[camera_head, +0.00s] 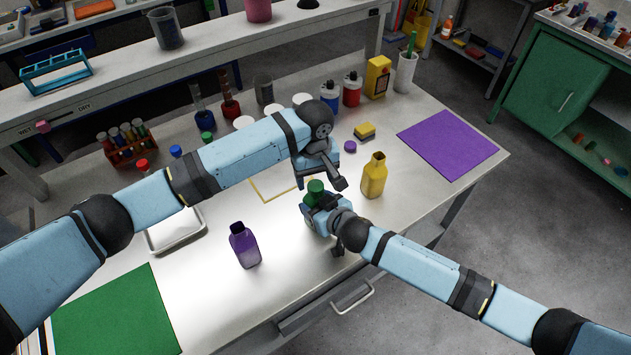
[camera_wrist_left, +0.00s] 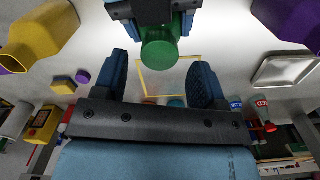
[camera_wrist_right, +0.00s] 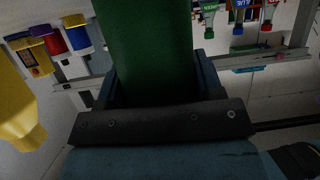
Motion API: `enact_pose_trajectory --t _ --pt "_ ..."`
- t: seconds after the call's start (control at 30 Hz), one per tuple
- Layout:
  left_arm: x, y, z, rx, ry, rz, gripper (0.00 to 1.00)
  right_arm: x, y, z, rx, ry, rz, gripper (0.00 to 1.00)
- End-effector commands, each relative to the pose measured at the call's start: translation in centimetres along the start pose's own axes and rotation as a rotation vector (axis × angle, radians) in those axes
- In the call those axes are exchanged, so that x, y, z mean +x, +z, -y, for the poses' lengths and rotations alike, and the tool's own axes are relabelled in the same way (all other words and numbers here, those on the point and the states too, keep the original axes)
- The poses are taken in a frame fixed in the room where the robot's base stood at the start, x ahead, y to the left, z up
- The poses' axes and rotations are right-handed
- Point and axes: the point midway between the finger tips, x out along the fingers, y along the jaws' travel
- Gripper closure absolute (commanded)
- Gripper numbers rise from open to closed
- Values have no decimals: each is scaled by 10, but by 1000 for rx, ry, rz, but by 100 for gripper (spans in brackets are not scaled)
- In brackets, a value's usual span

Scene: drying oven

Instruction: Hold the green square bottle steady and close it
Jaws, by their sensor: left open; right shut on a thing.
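The green square bottle (camera_head: 311,199) stands near the middle of the table, mostly hidden by my grippers. It fills the space between the fingers in the right wrist view (camera_wrist_right: 148,45). My right gripper (camera_head: 319,212) is shut on its body. A round green cap (camera_head: 315,186) is at the bottle's top and shows in the left wrist view (camera_wrist_left: 160,50); I cannot tell how firmly it is seated. My left gripper (camera_head: 320,181) is open just above and behind the cap. Its fingers (camera_wrist_left: 160,80) point toward the cap, with nothing gripped between them.
An open yellow bottle (camera_head: 374,177) stands right of my grippers, and an open purple bottle (camera_head: 244,246) stands left. A purple cap (camera_head: 350,146) and a sponge (camera_head: 365,131) lie behind. A metal tray (camera_head: 177,238) and a green mat (camera_head: 115,315) are at left, a purple mat (camera_head: 447,143) at right.

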Motion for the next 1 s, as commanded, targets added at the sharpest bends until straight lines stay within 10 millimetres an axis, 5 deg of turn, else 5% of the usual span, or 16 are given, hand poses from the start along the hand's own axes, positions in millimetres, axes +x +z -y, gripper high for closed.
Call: enact_pose_trajectory --t 0.13,0.47,1.0 --pt "-17 0 0 0 1 0 35 0 0 0 0 0 0 100" --pt "-20 1 -1 -7 2 0 37 0 0 0 0 0 0 100" --pt "-54 0 0 -281 0 0 37 0 0 0 0 0 0 100"
